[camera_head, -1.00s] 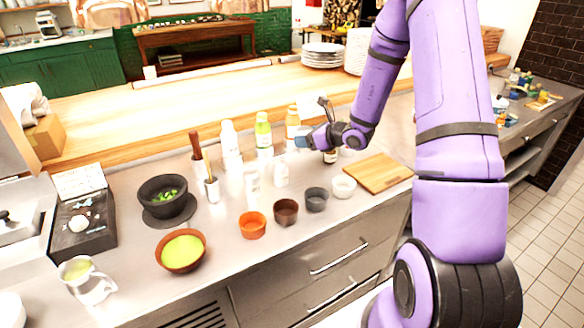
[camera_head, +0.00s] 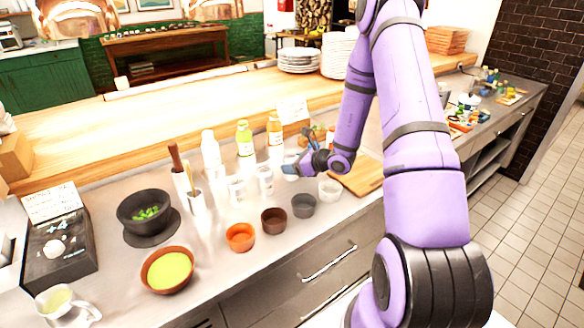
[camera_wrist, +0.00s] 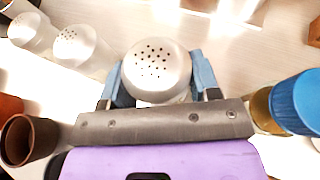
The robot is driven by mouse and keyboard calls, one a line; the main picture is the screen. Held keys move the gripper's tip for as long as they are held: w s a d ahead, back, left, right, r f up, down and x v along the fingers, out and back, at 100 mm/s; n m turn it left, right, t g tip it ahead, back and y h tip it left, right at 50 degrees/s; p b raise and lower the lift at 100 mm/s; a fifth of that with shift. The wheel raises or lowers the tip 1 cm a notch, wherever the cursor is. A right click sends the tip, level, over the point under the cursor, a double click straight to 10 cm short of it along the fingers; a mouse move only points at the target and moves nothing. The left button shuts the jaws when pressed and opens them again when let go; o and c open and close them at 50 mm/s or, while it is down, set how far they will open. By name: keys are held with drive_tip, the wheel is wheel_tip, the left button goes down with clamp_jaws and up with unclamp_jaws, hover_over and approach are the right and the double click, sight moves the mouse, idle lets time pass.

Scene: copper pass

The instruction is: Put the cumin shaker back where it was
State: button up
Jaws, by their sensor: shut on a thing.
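My gripper (camera_wrist: 155,85) is shut on a white shaker (camera_wrist: 156,66) with a perforated top, its blue fingers on either side. Its label is not visible, so I cannot tell whether it is cumin. In the head view my gripper (camera_head: 291,169) is above the counter, right of two pale shakers, one (camera_head: 236,189) at left and one (camera_head: 265,180) nearer. The held shaker is not clear there. The wrist view shows two similar shakers, one (camera_wrist: 32,32) at far left and one (camera_wrist: 80,46) closer, both apart from the held one.
Small bowls in orange (camera_head: 240,238), brown (camera_head: 274,221), grey (camera_head: 304,206) and white (camera_head: 330,191) line the counter front. Tall bottles (camera_head: 244,140) stand behind the shakers. A cutting board (camera_head: 358,178) lies right. A blue-capped container (camera_wrist: 297,101) is right of my gripper.

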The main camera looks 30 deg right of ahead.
drive_tip(key=shift+f, duration=0.55)
drive_tip(key=shift+f, duration=0.1)
drive_tip(key=o, duration=1)
drive_tip(key=shift+c, duration=0.2)
